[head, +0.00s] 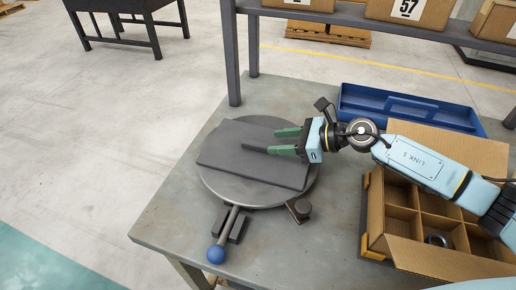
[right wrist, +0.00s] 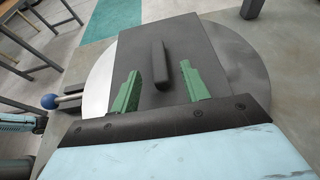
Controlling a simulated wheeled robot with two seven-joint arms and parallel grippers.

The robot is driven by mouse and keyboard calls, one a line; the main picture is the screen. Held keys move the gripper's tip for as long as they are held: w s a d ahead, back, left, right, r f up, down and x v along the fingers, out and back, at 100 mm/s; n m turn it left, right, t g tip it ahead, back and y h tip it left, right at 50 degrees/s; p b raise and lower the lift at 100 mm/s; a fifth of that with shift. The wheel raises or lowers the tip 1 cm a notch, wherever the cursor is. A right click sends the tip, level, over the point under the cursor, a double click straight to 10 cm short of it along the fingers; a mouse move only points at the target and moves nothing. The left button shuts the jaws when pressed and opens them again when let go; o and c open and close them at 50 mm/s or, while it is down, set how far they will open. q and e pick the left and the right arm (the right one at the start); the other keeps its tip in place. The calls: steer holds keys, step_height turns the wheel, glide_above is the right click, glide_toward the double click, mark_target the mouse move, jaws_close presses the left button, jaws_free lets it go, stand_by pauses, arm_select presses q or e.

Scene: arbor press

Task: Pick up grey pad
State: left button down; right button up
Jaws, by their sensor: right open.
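The grey pad (head: 238,165) is a dark, flat rectangular plate lying on a round metal disc (head: 217,185). A short raised bar, like a handle, stands on the pad and shows in the right wrist view between the fingers. My right gripper (head: 274,141) has green fingers spread apart over the pad's right part. The pad also shows in the right wrist view (right wrist: 205,45), with the open right gripper (right wrist: 161,78) on either side of the bar. I cannot tell whether the fingers touch the pad. My left gripper is not in view.
A lever with a blue ball (head: 216,254) sticks out at the disc's front. A dark knob (head: 300,208) sits at its right. A divided cardboard box (head: 376,215) and a blue tray (head: 405,108) stand on the right. A shelf post (head: 231,60) rises behind.

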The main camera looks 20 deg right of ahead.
mark_target(262, 144)
steer(key=x, duration=0.5)
steer(key=shift+a+f, duration=0.15)
steer(key=shift+f, duration=0.05)
jaws_close()
